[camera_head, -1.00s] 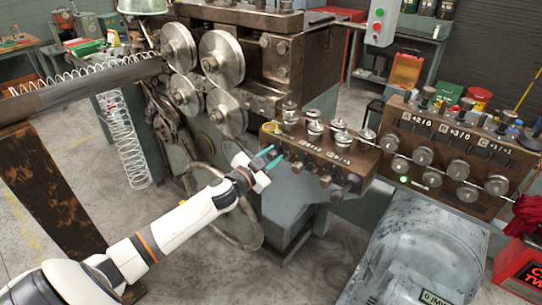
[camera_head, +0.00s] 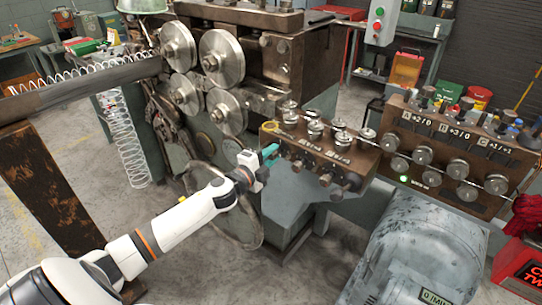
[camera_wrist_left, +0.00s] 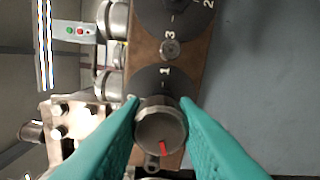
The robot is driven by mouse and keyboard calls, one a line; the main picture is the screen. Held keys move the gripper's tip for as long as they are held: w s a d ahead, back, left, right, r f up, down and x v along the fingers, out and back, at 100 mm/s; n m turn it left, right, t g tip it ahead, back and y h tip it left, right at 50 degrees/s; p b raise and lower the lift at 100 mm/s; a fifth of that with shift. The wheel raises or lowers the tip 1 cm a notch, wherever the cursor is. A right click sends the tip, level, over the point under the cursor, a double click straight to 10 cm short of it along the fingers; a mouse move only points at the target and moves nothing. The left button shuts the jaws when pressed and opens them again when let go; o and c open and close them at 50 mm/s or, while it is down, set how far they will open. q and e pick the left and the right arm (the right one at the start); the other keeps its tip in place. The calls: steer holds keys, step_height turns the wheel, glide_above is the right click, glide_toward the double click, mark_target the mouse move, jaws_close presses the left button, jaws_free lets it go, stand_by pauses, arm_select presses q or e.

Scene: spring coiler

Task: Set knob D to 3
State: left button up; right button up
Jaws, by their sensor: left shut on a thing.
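My left gripper (camera_head: 271,153) is at the left end of the brown knob block (camera_head: 320,150). In the left wrist view its teal fingers (camera_wrist_left: 161,122) are shut on a round metal knob (camera_wrist_left: 160,124), one on each side. The knob's red mark (camera_wrist_left: 162,147) points toward the bottom of that picture, slightly right. Behind the knob is a dark dial (camera_wrist_left: 163,80) with a "1" above the knob; other numerals are mostly hidden. A second dial (camera_wrist_left: 172,22) above shows "3" and "2". I cannot read which letter the held knob has. My right gripper is not in view.
Steel rollers (camera_head: 222,57) and the coiler frame stand left of and behind the block. A panel (camera_head: 455,150) at right reads +2/0, +3/0 and +1/-1. A grey motor housing (camera_head: 425,245) is at the lower right. A hanging spring (camera_head: 122,135) is at left.

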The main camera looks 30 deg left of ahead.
arm_select(q)
steer(key=shift+m, duration=1.9)
steer(key=o, duration=1)
steer(key=s+a+b, duration=0.1)
steer(key=s+b, duration=0.2)
steer(key=s, duration=0.9)
